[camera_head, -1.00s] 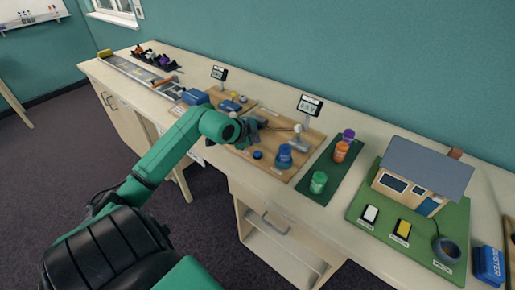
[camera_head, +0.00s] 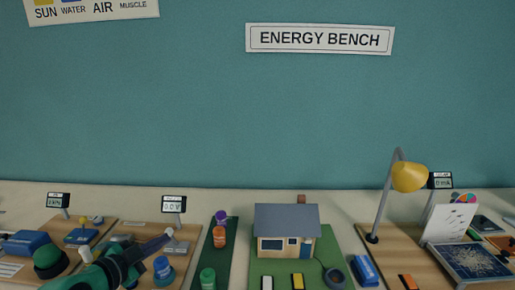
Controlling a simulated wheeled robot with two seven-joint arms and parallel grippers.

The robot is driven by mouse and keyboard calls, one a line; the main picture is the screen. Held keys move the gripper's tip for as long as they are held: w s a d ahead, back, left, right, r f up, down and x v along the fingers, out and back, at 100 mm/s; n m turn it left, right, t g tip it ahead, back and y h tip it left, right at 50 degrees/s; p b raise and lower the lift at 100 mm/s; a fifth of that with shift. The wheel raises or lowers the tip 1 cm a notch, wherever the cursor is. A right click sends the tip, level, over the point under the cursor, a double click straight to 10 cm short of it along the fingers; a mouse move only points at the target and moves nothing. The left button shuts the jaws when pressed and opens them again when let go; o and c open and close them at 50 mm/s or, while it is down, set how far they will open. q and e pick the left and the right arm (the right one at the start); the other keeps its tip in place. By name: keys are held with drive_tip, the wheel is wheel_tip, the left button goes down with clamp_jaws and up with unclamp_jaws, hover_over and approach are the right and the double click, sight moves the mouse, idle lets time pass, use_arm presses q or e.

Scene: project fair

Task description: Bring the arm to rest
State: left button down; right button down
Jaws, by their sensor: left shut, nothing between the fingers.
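My left arm, green and dark, comes in at the bottom left of the head view. Its gripper (camera_head: 150,246) is shut and empty, over or in front of a wooden board (camera_head: 185,234) with a small meter (camera_head: 173,205). The arm hides part of the board. My right gripper is not in view.
A green strip (camera_head: 205,250) holds purple, orange and green jars. Right of it are a model house (camera_head: 286,232) on a green base, a blue block (camera_head: 366,270), a yellow desk lamp (camera_head: 409,177) and a solar panel (camera_head: 468,261). The wall behind is bare except signs.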

use_arm(q)
wheel_tip(320, 180, up, 10)
drive_tip(key=s+n+t+y, duration=0.2)
drive_tip(key=n+t+y, duration=0.1)
drive_tip(key=n+t, duration=0.3)
drive_tip(key=s+a+f+n+g+y, duration=0.4)
drive_tip(key=a+f+n+y, duration=0.3)
drive_tip(key=a+f+y, duration=0.15)
drive_tip(key=s+d+f+g+h, duration=0.2)
drive_tip(key=s+f+g, duration=0.35)
drive_tip(key=f, duration=0.55)
drive_tip(key=s+d+f+m+g+h, duration=0.45)
drive_tip(key=s+d+f+g, duration=0.25)
drive_tip(key=s+d+f, duration=0.35)
wheel_tip(320, 180, down, 16)
drive_tip(key=s+a+f+g, duration=0.2)
drive_tip(key=s+a+f, duration=0.1)
drive_tip(key=s+f, duration=1.5)
wheel_tip(320, 180, down, 2)
drive_tip(key=shift+s+f+h, duration=0.25)
drive_tip(key=shift+s+h, duration=0.05)
drive_tip(key=shift+s, duration=0.05)
